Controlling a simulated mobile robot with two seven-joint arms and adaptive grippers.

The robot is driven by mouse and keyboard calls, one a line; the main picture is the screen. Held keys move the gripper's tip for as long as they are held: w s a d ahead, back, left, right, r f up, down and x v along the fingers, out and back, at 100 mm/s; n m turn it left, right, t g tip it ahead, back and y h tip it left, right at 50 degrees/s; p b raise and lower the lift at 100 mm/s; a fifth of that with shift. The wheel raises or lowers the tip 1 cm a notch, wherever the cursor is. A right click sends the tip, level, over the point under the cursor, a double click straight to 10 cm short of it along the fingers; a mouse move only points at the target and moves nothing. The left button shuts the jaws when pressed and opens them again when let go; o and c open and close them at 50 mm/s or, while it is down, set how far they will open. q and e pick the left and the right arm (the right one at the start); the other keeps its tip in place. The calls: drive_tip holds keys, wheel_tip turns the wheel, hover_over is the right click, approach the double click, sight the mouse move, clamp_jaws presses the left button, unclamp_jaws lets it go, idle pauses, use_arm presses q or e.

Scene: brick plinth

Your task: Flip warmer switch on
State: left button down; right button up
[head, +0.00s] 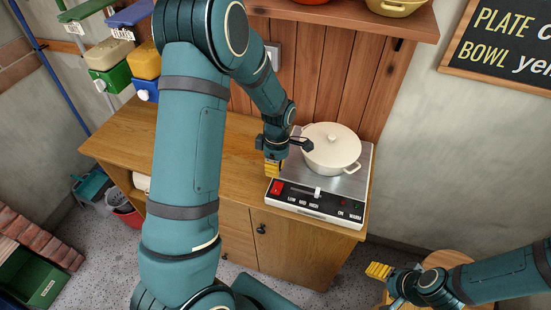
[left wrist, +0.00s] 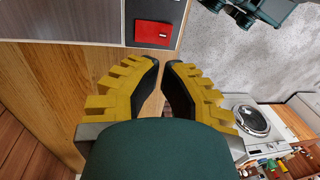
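The food warmer (head: 305,207) is a steel hot plate with a black front panel on the wooden cabinet. Its red switch (head: 277,187) is at the panel's left end and also shows in the left wrist view (left wrist: 153,33); I cannot tell which way it is tipped. A slider knob (head: 317,192) sits above LOW, MED, HIGH. My left gripper (head: 272,168) points down just behind the switch, apparently not touching it. Its yellow fingers (left wrist: 161,64) are nearly together, with a narrow empty gap. My right gripper (head: 380,270) is low at the right; its opening is unclear.
A lidded cream pot (head: 331,148) stands on the warmer, right of my left gripper. A shelf (head: 345,15) with pots hangs above. The cabinet top (head: 232,150) left of the warmer is clear. A round wooden stool (head: 447,259) is near my right gripper.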

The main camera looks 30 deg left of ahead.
sight(274, 189)
use_arm(q)
drive_tip(key=f, duration=0.5)
drive_tip(key=s+f, duration=0.1)
drive_tip(key=f, duration=0.1)
drive_tip(key=shift+d+f, duration=0.1)
drive_tip(key=shift+f, duration=0.15)
